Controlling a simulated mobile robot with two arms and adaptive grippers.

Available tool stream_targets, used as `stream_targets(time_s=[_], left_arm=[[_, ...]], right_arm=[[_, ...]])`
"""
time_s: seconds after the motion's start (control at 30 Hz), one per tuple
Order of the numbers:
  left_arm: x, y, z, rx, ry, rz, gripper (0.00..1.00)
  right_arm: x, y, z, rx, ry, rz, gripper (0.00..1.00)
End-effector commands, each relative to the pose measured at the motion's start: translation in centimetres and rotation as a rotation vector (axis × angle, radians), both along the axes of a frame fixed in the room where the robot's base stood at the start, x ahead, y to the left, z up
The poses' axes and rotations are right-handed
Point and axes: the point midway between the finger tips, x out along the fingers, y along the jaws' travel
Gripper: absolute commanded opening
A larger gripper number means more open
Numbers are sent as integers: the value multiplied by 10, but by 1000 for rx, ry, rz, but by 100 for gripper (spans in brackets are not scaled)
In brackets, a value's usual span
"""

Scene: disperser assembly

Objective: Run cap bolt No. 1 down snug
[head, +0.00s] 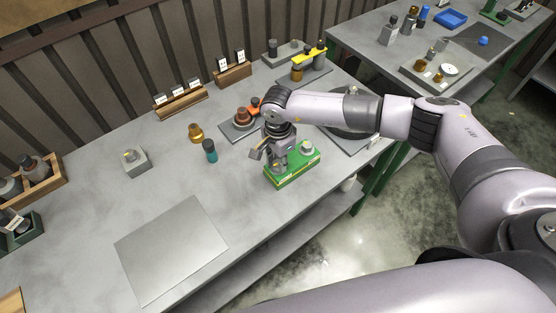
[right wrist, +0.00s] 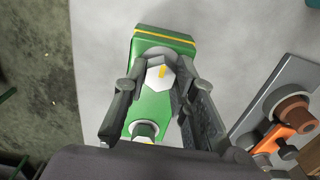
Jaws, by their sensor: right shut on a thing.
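A green block (head: 297,171) with a yellow stripe stands near the front edge of the bench, and it also shows in the right wrist view (right wrist: 150,105). One pale hex bolt head (right wrist: 157,75) with a yellow mark sits at the block's striped end. A second hex bolt head (right wrist: 143,130) is at the other end; both sit on round seats. My right gripper (right wrist: 158,72) reaches down over the block, its fingers shut on the bolt head at the striped end. In the head view my right gripper (head: 275,152) hides part of the block. My left gripper is not in view.
Beside the block is a grey plate with an orange clamp and brown part (head: 243,118). A teal-and-black cylinder (head: 210,151), a brass part (head: 195,133) and a grey block (head: 135,162) stand to the left. A bare metal sheet (head: 170,248) lies at the front.

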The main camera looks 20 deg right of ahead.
Motion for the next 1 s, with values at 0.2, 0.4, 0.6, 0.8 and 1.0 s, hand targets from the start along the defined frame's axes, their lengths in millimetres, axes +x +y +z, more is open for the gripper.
stream_targets(time_s=[0.2, 0.4, 0.6, 0.8, 1.0], left_arm=[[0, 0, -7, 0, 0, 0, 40], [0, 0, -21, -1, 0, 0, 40], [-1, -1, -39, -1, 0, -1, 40], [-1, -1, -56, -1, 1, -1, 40], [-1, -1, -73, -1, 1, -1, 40]], right_arm=[[0, 0, -2, 0, -1, -54, 0], [0, 0, -3, 0, -1, -179, 0], [0, 0, -4, 1, -1, -360, 0], [1, 0, -4, 2, -3, -550, 0], [1, 1, -4, 2, -2, -739, 0]])
